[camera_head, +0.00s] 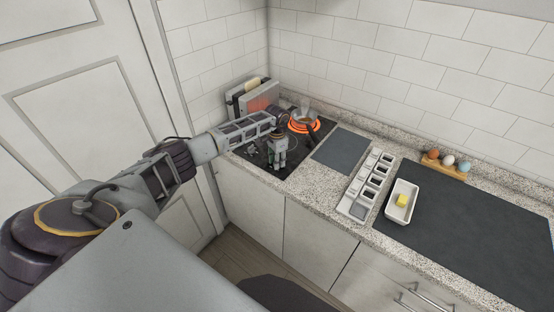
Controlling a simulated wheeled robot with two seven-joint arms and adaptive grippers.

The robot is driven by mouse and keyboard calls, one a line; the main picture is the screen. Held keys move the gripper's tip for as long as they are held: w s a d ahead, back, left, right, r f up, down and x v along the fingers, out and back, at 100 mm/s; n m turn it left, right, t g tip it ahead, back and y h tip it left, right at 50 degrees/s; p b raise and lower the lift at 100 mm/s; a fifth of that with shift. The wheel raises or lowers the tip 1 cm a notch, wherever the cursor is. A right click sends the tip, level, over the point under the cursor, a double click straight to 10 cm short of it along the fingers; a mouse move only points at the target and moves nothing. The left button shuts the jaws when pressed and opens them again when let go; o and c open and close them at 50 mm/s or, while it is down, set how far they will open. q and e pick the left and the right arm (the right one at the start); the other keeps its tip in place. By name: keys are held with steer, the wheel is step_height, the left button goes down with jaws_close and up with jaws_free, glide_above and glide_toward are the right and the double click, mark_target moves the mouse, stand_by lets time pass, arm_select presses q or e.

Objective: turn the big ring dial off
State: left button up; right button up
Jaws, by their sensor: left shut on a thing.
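The black hob (255,155) is set in the speckled counter in the back left corner. Its far right ring (314,128) glows orange, and a small pan (303,117) is on or just above it. My left arm reaches in from the left, and my left gripper (277,166) points down at the front part of the hob. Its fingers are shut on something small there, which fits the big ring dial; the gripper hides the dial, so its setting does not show. My right gripper is out of view.
A dark grey mat (340,150) lies right of the hob. Further right are a pale compartment tray (362,186), a white dish (401,204) with a yellow block, a large dark mat (480,240) and eggs on a wooden holder (445,170). Tiled walls close off the back.

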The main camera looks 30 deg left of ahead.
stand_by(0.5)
arm_select(q)
steer(key=o, duration=1)
steer(key=shift+o, duration=0.2)
steer(key=shift+r, duration=0.1)
step_height(320, 180, up, 12)
stand_by(0.5)
